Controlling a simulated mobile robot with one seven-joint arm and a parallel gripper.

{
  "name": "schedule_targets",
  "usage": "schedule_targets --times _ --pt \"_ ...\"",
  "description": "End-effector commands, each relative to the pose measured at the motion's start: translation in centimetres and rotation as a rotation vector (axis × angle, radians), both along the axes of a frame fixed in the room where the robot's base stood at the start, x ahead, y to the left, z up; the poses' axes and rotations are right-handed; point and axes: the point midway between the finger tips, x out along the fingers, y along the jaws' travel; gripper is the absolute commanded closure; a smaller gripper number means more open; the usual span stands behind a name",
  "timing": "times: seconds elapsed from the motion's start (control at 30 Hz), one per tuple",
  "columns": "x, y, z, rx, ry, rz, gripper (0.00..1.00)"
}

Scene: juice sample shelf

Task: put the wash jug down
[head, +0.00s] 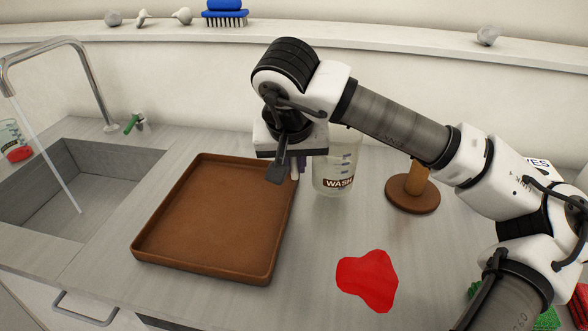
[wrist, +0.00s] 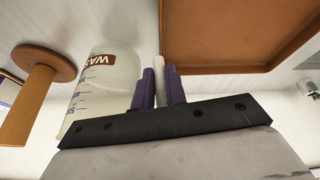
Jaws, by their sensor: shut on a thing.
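The wash jug (head: 333,178) is a clear, marked vessel with a WASH label, upright over the counter just right of the brown tray. My gripper (head: 298,168) is at its left side, partly hidden by my wrist. In the wrist view the purple fingers of my gripper (wrist: 160,88) are shut on a pale upright bar, apparently the handle of the wash jug (wrist: 108,78). The jug's upper part is partly hidden by my arm in the head view. I cannot tell whether its base touches the counter.
The empty brown tray (head: 205,220) lies to the left. A round wooden stand with a post (head: 413,195) is close on the right. A red spill or cloth (head: 368,280) lies in front. Water runs from the tap (head: 95,85) into the sink (head: 60,200).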

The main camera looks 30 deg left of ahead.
Motion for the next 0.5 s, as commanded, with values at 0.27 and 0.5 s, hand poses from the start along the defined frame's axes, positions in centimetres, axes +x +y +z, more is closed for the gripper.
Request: schedule_targets --times 0.27,0.5 --pt "0.0 0.0 -2.0 0.001 -0.001 -0.002 1.00" --pt "0.0 0.0 -2.5 0.000 -0.001 -0.001 1.00"
